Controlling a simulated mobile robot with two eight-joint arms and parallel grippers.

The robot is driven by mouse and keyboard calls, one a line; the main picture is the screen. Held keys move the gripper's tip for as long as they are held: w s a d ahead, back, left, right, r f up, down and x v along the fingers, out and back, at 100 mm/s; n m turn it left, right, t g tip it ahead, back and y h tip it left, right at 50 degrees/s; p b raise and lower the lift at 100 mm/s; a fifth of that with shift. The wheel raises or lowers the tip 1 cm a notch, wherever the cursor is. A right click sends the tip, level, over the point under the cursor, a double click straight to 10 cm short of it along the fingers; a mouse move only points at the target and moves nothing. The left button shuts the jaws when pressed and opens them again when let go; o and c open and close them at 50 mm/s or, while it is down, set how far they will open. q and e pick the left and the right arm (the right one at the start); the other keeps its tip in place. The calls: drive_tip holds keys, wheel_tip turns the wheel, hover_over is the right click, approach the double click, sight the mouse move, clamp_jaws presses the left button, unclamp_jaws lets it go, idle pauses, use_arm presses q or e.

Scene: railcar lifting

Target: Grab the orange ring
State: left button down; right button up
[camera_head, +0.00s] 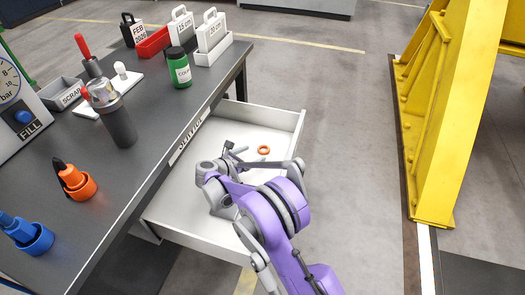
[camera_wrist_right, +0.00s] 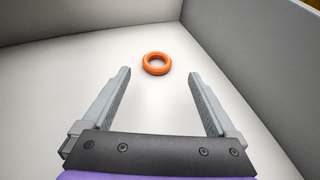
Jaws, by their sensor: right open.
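The small orange ring (camera_head: 263,150) lies flat on the white floor of the open drawer (camera_head: 300,122) under the workbench. In the right wrist view the orange ring (camera_wrist_right: 156,64) sits just beyond the fingertips, roughly midway between them and touching neither. My right gripper (camera_head: 232,149) is inside the drawer area, to the left of the ring in the head view. It is open and empty, and its two fingers (camera_wrist_right: 160,72) are spread wide in the wrist view. My left gripper is in neither view.
The dark workbench (camera_head: 150,165) stands left of the drawer. Drawer walls (camera_wrist_right: 265,80) surround the ring. A yellow frame (camera_head: 445,100) stands at right; floor between is clear.

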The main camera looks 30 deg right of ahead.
sight(263, 149)
drive_tip(key=x, duration=0.2)
drive_tip(key=b+x, duration=0.1)
drive_tip(key=x, duration=0.2)
drive_tip(key=shift+w+d+f, duration=0.2)
drive_tip(key=shift+w, duration=0.15)
drive_tip(key=shift+r, duration=0.1)
drive_tip(key=c, duration=1.4)
